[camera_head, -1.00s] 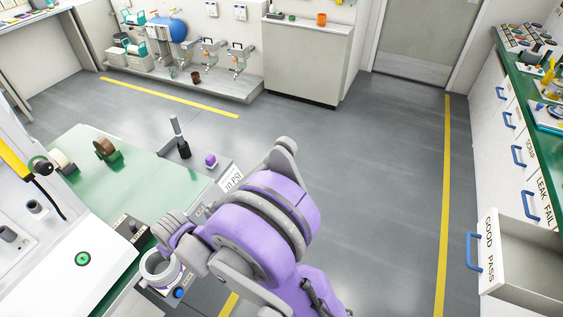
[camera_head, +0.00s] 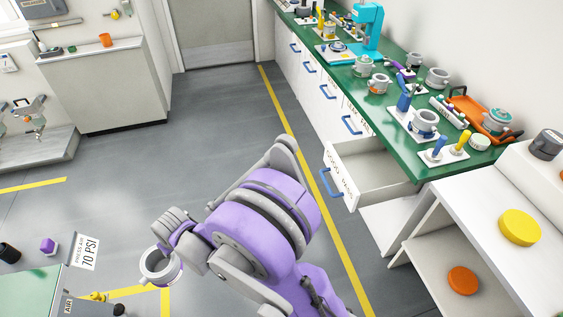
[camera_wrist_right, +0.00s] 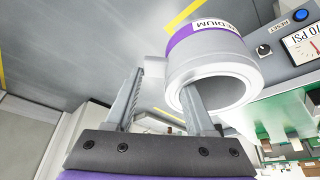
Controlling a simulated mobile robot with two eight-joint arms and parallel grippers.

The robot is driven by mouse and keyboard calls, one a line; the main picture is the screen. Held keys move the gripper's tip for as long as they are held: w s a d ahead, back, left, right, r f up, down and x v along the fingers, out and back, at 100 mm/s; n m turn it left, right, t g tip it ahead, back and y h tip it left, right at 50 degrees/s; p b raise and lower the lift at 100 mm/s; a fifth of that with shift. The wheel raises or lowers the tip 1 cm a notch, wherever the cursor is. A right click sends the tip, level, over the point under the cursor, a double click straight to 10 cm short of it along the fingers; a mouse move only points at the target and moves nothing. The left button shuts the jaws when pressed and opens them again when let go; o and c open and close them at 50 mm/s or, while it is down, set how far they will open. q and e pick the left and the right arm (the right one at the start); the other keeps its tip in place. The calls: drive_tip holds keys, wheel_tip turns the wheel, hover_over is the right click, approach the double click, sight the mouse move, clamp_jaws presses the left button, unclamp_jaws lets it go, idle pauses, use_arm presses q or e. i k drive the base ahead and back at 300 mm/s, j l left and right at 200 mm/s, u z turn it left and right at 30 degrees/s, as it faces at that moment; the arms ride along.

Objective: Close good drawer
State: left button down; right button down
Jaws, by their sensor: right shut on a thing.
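The good drawer (camera_head: 341,169), a white front lettered GOOD PASS with a blue handle (camera_head: 329,184), stands pulled out from the green-topped counter in the head view. Its inside looks empty where I can see it. My right gripper (camera_head: 172,254) is left of the drawer and well apart from it. It is shut on a grey ring part (camera_head: 160,267) with a purple band. In the right wrist view the ring (camera_wrist_right: 213,65) reads MEDIUM, and one finger reaches into its opening. My left gripper is not in view.
Other closed drawers with blue handles line the counter (camera_head: 433,162), which carries several fixtures and parts. A white shelf unit (camera_head: 480,200) with yellow and orange discs stands at right. Grey floor (camera_head: 225,125) with yellow lines is clear between the press table (camera_head: 30,295) and the counter.

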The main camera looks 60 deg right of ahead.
sight(354, 178)
drive_tip(key=l+z, duration=0.2)
drive_tip(key=z, duration=0.15)
drive_tip(key=l+z, duration=0.2)
drive_tip(key=z, duration=0.15)
drive_tip(key=i+l+z, duration=0.1)
drive_tip(key=z, duration=0.25)
drive_tip(key=i+l+z, duration=0.2)
drive_tip(key=l, duration=0.25)
drive_tip(key=i+l+z, duration=0.25)
drive_tip(key=i+l, duration=0.15)
drive_tip(key=l, duration=0.15)
drive_tip(key=i+l, duration=0.2)
drive_tip(key=l, duration=0.1)
